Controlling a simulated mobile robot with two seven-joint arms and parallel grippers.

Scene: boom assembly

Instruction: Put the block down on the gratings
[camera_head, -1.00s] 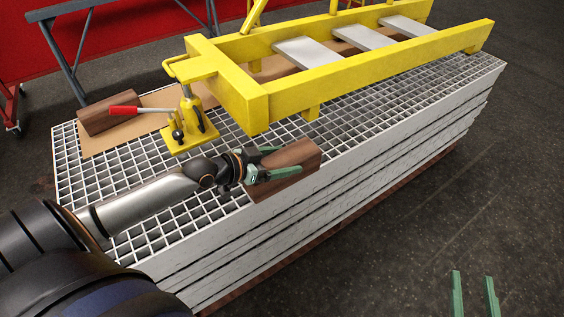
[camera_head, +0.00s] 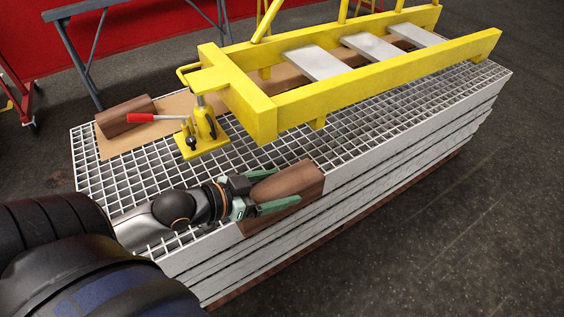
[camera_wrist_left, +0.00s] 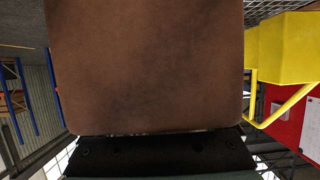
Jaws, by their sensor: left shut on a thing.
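A brown wooden block (camera_head: 300,183) is at the near long edge of the stacked gratings (camera_head: 345,150), covering part of that edge in the head view. I cannot tell whether it touches the top grating. My left gripper (camera_head: 268,193) is shut on it, with green fingers along its sides. In the left wrist view, the block (camera_wrist_left: 145,70) fills the middle, against the dark gripper body. My right gripper is not in view.
A yellow boom frame (camera_head: 262,112) lies above the gratings behind the block. A yellow jack (camera_head: 203,130) with a red handle stands to its left. Another brown block (camera_head: 125,115) lies on a tan board (camera_head: 115,146). Bare floor is at the right.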

